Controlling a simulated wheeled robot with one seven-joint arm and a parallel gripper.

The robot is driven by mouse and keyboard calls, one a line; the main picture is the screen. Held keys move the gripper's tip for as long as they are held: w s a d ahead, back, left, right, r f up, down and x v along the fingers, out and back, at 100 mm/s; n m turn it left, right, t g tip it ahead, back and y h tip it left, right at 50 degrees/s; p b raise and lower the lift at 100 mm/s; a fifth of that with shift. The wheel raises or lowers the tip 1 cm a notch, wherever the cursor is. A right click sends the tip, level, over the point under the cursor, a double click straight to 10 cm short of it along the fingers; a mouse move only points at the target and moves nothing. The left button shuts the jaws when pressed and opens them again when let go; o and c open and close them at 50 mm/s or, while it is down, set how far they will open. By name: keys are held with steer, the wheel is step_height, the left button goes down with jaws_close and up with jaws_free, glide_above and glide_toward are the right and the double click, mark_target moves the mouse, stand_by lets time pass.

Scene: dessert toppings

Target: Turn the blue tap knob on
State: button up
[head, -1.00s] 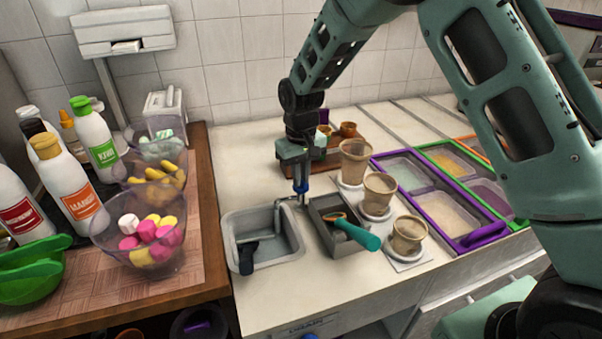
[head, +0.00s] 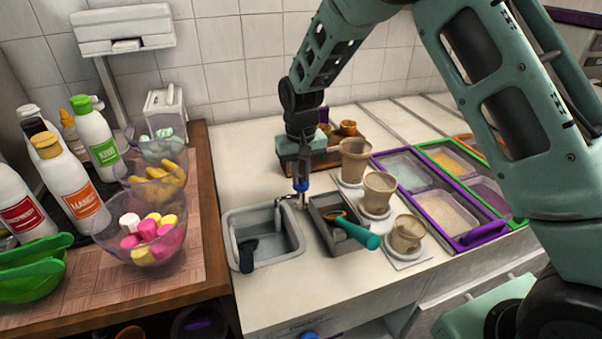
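A small blue knob (head: 301,185) shows at the metal tap (head: 281,207), by the back right corner of the grey sink basin (head: 233,246). My gripper (head: 301,172) points down from above, right at the blue knob. The fingertips are small and dark here. I cannot tell whether they are closed around the knob or only touch it. The tap's spout reaches over the basin's right back part.
A grey tray (head: 326,235) with a turquoise-handled scoop (head: 357,231) stands just right of the sink. Several cups, including one cup (head: 380,190), stand farther right. A wooden counter (head: 205,235) with bowls and bottles is at left. Another blue item (head: 310,335) shows low on the front.

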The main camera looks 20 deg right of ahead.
mark_target(301, 178)
steer(key=shift+o, duration=1.2)
step_height(301, 178, up, 17)
steer(key=b, duration=0.2)
steer(key=shift+r, duration=0.2)
steer(key=s+a+f+n+y, duration=0.15)
steer(key=s+a, duration=0.25)
steer(key=s, duration=0.6)
steer(key=s+a+f+n+h, duration=0.1)
steer(key=s+a+n, duration=0.25)
steer(key=s, duration=0.55)
steer(key=s+d+f+n, duration=0.1)
steer(key=s+f, duration=0.4)
steer(key=s, duration=1)
steer(key=shift+n, duration=0.9)
